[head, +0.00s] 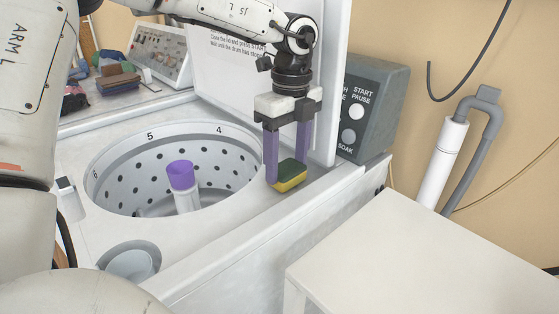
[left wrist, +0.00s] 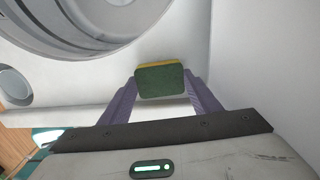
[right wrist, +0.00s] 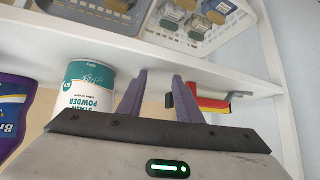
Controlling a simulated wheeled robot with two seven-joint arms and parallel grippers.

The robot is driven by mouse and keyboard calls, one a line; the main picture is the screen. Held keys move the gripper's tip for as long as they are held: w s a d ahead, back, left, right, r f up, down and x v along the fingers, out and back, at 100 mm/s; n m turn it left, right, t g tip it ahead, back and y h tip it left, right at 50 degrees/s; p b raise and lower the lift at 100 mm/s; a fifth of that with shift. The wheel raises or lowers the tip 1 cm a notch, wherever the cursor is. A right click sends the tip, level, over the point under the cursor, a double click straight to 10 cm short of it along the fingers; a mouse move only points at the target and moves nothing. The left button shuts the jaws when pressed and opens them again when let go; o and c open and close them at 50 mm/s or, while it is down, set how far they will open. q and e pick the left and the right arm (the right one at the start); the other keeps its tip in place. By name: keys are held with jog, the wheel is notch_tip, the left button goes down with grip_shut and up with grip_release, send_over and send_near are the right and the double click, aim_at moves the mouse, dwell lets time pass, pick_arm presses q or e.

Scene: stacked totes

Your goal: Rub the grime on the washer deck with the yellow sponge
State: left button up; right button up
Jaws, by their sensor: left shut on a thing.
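The yellow sponge (head: 290,177), with a dark green top layer, is between the purple fingers of my left gripper (head: 287,170). It is low over the right side of the washer deck (head: 225,222), beside the drum opening; I cannot tell if it touches the deck. The left wrist view shows the sponge (left wrist: 160,82) pinched between both fingertips. No grime shows clearly; the sponge and gripper may cover it. My right gripper (right wrist: 158,82) appears only in the right wrist view, with fingers apart and nothing between them.
The raised lid (head: 265,85) and grey control box (head: 375,105) stand behind my left gripper. The open drum (head: 120,170) has a purple-topped post. A white surface (head: 430,255) is at front right. A stain powder tub (right wrist: 85,88) and red-yellow item (right wrist: 210,105) stand near my right gripper.

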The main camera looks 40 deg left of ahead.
pick_arm(q)
jog(key=shift+w+d+r+t, duration=0.1)
jog(key=shift+w+r+t, duration=0.1)
jog(key=shift+w, duration=0.3)
jog(key=shift+w+d+r+t, duration=0.1)
jog(key=shift+w+r, duration=0.05)
jog(key=shift+w, duration=0.35)
pick_arm(e)
jog(key=shift+s+a+f, duration=0.15)
jog(key=shift+s+f, duration=0.05)
jog(key=shift+s, duration=0.05)
pick_arm(q)
jog(key=shift+s+b, duration=0.15)
jog(key=shift+b, duration=0.3)
jog(key=shift+s+f+b, duration=0.15)
jog(key=shift+s+b, duration=0.15)
jog(key=shift+b, duration=0.15)
pick_arm(e)
jog(key=shift+f, duration=0.2)
pick_arm(q)
jog(key=shift+s, duration=0.15)
jog(key=shift+s, duration=0.1)
